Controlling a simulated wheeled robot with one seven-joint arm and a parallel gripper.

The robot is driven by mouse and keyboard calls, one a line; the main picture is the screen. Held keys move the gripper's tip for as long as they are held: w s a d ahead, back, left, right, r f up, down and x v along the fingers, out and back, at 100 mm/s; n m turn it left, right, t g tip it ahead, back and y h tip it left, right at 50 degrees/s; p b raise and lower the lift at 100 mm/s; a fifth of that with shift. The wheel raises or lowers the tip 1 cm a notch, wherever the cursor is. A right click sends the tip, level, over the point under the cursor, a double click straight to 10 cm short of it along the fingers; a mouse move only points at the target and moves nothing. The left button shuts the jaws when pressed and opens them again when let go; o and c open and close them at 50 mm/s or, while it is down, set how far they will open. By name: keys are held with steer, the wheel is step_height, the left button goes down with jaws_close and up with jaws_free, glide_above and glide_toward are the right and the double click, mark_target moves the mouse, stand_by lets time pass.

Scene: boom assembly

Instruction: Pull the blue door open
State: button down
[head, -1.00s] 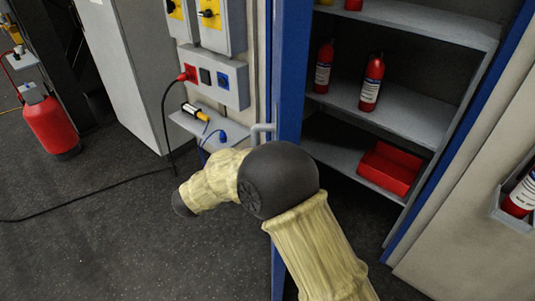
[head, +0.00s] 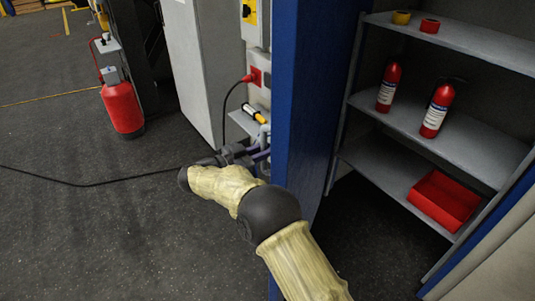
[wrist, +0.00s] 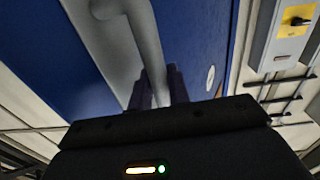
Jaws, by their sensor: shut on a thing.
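The blue door (head: 315,110) stands open in the head view, seen nearly edge-on, with the cabinet's shelves visible to its right. Its grey bar handle (wrist: 146,45) runs down the wrist view against the blue door face (wrist: 195,35). My gripper (wrist: 160,88) is shut on the handle, its dark fingers on either side of the bar. In the head view my gripper (head: 257,154) is at the door's left side, and the sleeved arm partly hides it.
Cabinet shelves (head: 450,140) hold red extinguishers (head: 436,110) and a red tray (head: 444,200). A grey cabinet (head: 200,65) and a wall box with a red plug (head: 254,76) stand behind the door. A cable (head: 90,184) crosses the floor. Floor at left is mostly clear.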

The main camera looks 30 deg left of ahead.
steer(key=shift+a+r, duration=0.15)
steer(key=shift+a, duration=0.05)
steer(key=c, duration=1.4)
jaws_free()
steer(key=shift+w, duration=0.1)
steer(key=b+v, duration=0.3)
steer(key=v, duration=1.4)
steer(key=shift+a, duration=0.2)
steer(key=shift+c, duration=0.2)
